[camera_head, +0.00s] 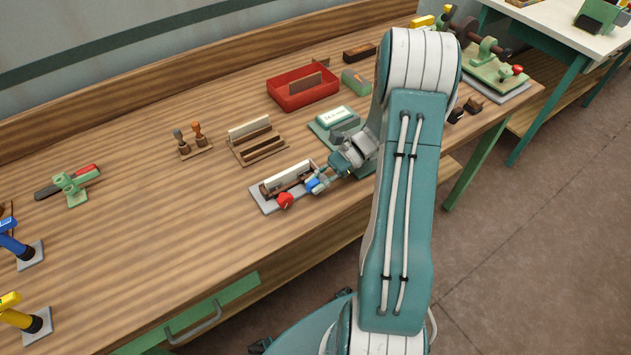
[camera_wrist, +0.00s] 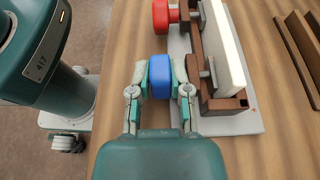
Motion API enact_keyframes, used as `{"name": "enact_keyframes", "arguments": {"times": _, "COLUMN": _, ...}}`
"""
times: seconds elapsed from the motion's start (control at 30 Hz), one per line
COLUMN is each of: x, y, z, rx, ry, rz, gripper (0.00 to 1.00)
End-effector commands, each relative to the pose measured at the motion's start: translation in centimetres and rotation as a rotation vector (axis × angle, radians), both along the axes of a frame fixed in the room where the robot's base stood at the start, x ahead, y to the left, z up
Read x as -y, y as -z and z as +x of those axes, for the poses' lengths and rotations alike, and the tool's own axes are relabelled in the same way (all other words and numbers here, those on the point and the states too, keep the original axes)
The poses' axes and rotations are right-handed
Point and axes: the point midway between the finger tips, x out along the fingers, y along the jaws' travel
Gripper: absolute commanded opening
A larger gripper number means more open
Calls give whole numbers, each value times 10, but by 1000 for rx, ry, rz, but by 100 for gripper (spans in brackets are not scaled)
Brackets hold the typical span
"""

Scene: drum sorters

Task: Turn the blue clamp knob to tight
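The blue clamp knob (camera_wrist: 160,77) sits between the two fingertips of my gripper (camera_wrist: 160,82) in the wrist view. Both fingertips appear to touch its sides. In the head view the blue knob (camera_head: 312,185) shows at the near right end of the clamp fixture (camera_head: 268,204), with my gripper (camera_head: 318,181) at it. The fixture has a grey base, brown jaws and a white bar (camera_wrist: 222,45) held upright along it. A red knob (camera_wrist: 165,14) is at the fixture's other end. The knob's turn mark is not visible.
Behind the fixture stand a slotted wooden rack (camera_head: 258,145), two stamps (camera_head: 198,136) and a red tray (camera_head: 303,98). A green device with a pale top (camera_head: 335,118) is close beside my arm.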

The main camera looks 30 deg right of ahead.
Motion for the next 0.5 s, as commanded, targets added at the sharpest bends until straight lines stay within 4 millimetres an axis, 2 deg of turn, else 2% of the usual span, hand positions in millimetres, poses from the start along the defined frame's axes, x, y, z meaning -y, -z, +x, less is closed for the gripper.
{"name": "enact_keyframes", "arguments": {"times": 0.03, "x": 0, "y": 1, "z": -3, "rx": -7, "ry": -5, "rz": 2, "gripper": 46}}
{"name": "enact_keyframes", "arguments": {"times": 0.07, "x": 0, "y": 1, "z": -3, "rx": -7, "ry": -4, "rz": 2, "gripper": 58}}
{"name": "enact_keyframes", "arguments": {"times": 0.5, "x": 5, "y": 0, "z": 0, "rx": -2, "ry": 0, "rz": -1, "gripper": 58}}
